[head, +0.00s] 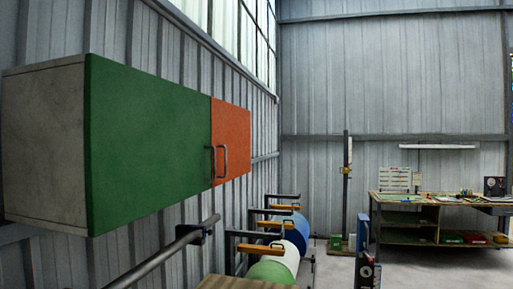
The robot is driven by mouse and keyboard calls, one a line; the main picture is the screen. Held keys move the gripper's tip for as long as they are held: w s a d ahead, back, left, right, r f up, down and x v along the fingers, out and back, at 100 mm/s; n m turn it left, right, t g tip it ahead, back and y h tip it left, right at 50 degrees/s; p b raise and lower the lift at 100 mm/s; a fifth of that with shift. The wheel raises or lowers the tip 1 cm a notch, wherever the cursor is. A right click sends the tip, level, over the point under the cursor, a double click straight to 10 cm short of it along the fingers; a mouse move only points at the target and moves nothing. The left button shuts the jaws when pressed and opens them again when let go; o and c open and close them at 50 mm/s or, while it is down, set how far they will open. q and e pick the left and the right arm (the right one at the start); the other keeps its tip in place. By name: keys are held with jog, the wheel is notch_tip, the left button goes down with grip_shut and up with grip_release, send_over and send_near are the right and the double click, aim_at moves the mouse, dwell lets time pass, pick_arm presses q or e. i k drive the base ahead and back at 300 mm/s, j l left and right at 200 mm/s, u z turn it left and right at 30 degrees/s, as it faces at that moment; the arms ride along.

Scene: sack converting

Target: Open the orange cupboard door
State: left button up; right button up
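The orange cupboard door (235,135) is on a wall cupboard at the left in the head view. It looks shut, flush beside the green door (150,140). A dark upright bar handle (224,161) is on the orange door's near edge, close beside the green door's handle (210,162). The cupboard's pale grey side (45,140) faces me. Neither of my grippers is in view.
A dark rail (165,252) runs below the cupboard, above a wooden surface (245,283) at the bottom edge. Several coloured rolls (283,254) on brackets stand along the wall beyond. A workbench (425,205) stands at the far right. Open floor (335,268) lies between.

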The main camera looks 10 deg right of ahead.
aim_at(230, 123)
jog(key=z, duration=0.25)
jog(key=i+l, duration=0.15)
jog(key=l, duration=0.25)
jog(key=i+l+u, duration=0.15)
jog(key=l, duration=0.25)
jog(key=i+l, duration=0.1)
jog(key=l, duration=0.3)
jog(key=i+l+u, duration=0.1)
jog(key=l, duration=0.3)
jog(key=i+l, duration=0.1)
jog(key=l, duration=0.3)
jog(key=i+u, duration=0.05)
